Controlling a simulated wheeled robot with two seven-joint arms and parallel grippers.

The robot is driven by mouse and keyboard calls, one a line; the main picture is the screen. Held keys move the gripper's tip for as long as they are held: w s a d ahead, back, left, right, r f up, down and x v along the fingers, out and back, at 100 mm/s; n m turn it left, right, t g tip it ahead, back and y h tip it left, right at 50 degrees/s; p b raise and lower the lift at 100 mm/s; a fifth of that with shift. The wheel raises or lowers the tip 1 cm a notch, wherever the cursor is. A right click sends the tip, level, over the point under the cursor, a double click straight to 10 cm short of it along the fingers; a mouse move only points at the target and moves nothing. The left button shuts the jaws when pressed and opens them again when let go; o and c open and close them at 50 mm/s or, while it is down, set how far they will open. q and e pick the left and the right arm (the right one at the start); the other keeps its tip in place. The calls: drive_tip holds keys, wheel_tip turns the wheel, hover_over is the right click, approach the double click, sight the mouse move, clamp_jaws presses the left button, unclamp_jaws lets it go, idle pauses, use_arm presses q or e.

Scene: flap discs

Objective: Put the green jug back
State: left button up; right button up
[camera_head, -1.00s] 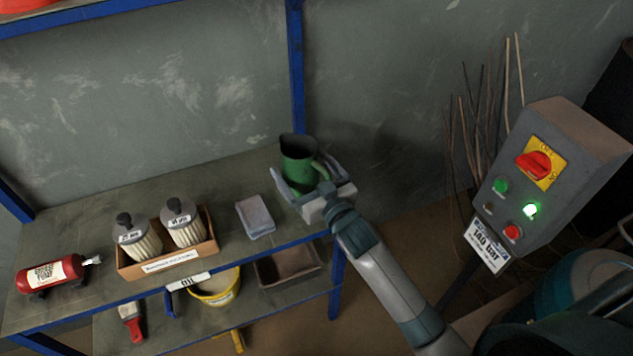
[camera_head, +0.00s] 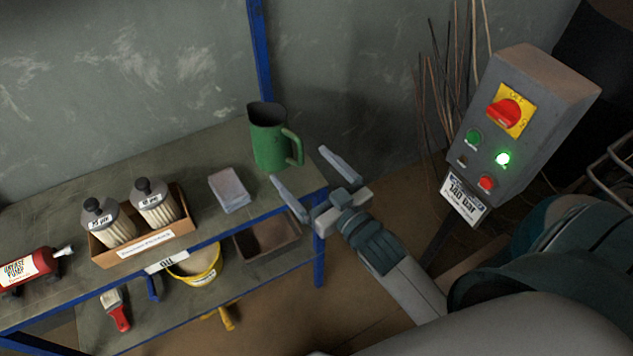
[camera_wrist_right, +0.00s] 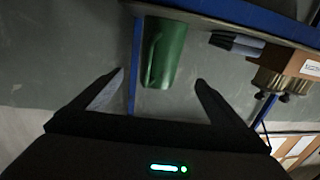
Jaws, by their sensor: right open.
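The green jug (camera_head: 268,140) stands upright on the upper shelf near its right end, with its handle facing right. My right gripper (camera_head: 316,172) is open and empty, apart from the jug, to its right and nearer to me. The right wrist view shows the jug (camera_wrist_right: 166,54) beyond the open fingers (camera_wrist_right: 160,82), with clear space between. My left gripper is not in view.
On the shelf (camera_head: 215,155) left of the jug are a folded cloth (camera_head: 229,189), a box (camera_head: 140,247) with two filters and a red grease pump (camera_head: 28,270). A control box (camera_head: 530,120) stands at the right.

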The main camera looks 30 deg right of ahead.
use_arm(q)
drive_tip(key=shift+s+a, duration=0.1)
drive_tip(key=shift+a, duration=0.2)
use_arm(e)
drive_tip(key=s, duration=0.3)
drive_tip(key=shift+s+d, duration=0.35)
drive_tip(key=shift+s, duration=0.05)
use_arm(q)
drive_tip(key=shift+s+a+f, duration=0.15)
